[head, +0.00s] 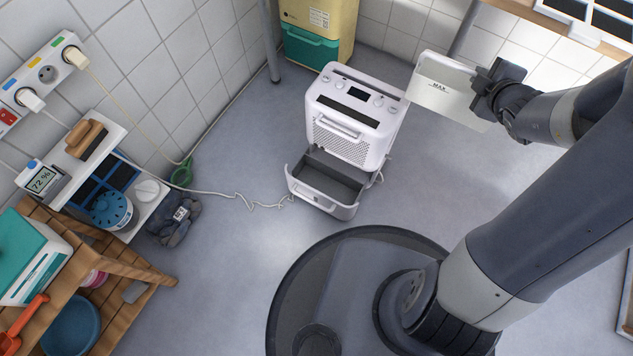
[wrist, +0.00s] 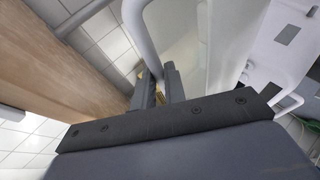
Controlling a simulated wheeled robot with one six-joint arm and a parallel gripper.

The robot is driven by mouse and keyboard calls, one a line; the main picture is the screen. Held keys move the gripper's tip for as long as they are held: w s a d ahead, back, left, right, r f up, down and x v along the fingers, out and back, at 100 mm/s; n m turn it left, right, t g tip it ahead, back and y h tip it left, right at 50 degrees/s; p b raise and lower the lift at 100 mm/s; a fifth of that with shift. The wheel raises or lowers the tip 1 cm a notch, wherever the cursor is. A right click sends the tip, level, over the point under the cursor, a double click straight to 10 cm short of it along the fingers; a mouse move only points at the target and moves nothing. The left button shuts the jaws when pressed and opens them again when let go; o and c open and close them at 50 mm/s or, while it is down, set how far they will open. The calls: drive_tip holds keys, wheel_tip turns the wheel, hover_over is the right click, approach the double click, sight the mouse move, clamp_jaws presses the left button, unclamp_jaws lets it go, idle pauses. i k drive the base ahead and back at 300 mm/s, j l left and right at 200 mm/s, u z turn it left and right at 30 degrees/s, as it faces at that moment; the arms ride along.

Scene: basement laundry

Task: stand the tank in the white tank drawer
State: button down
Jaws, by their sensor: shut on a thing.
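The tank (head: 447,88) is a translucent whitish container with a MAX mark, held in the air to the right of the white dehumidifier (head: 351,140) in the head view. My gripper (head: 488,88) is shut on the tank at its right side. In the wrist view my gripper's fingers (wrist: 160,88) close around a pale handle bar (wrist: 144,38), with the tank's wall (wrist: 195,45) beyond. The white tank drawer (head: 323,186) is pulled out at the foot of the dehumidifier. Its grey inside looks empty. The tank is above and apart from the drawer.
A yellow and teal unit (head: 318,30) stands behind the dehumidifier. A cable (head: 235,194) runs along the floor to the drawer's left. A wooden shelf (head: 130,265) with several things stands at left. Floor between shelf and drawer is mostly clear.

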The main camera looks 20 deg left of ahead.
sight(326, 189)
drive_tip(key=u, duration=3.1)
drive_tip(key=k+l+u, duration=0.3)
drive_tip(key=k+l, duration=0.25)
drive_tip(key=k+l+u, duration=0.3)
drive_tip(key=k+l, duration=0.15)
drive_tip(key=k, duration=0.15)
